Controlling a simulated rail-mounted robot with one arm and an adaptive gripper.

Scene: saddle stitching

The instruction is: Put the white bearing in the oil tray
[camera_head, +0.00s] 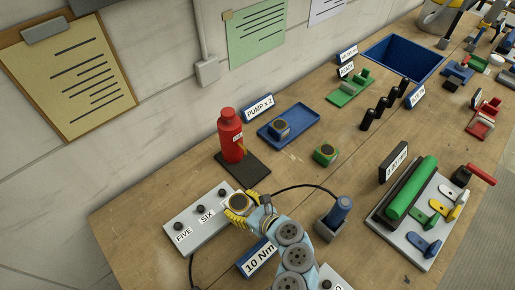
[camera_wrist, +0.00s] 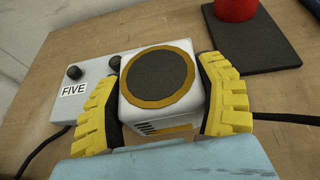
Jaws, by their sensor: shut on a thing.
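The white bearing (camera_wrist: 157,85) is a white block with a dark round face in an orange ring. My gripper (camera_wrist: 158,105) is shut on it, with yellow ribbed fingers on both sides. In the head view my gripper (camera_head: 241,204) holds it over or beside the white panel (camera_head: 190,229) marked FIVE and SIX; its exact height is unclear. A shallow blue tray (camera_head: 303,119), probably the oil tray, lies farther back and to the right. A blue block (camera_head: 279,127) with a dark round top sits in it.
A red bottle (camera_head: 230,135) stands on a dark pad (camera_head: 243,169) between my gripper and the tray. A green block (camera_head: 326,154) is in front of the tray. A dark cable (camera_head: 310,187) arches to a blue-handled tool (camera_head: 338,213) on the right.

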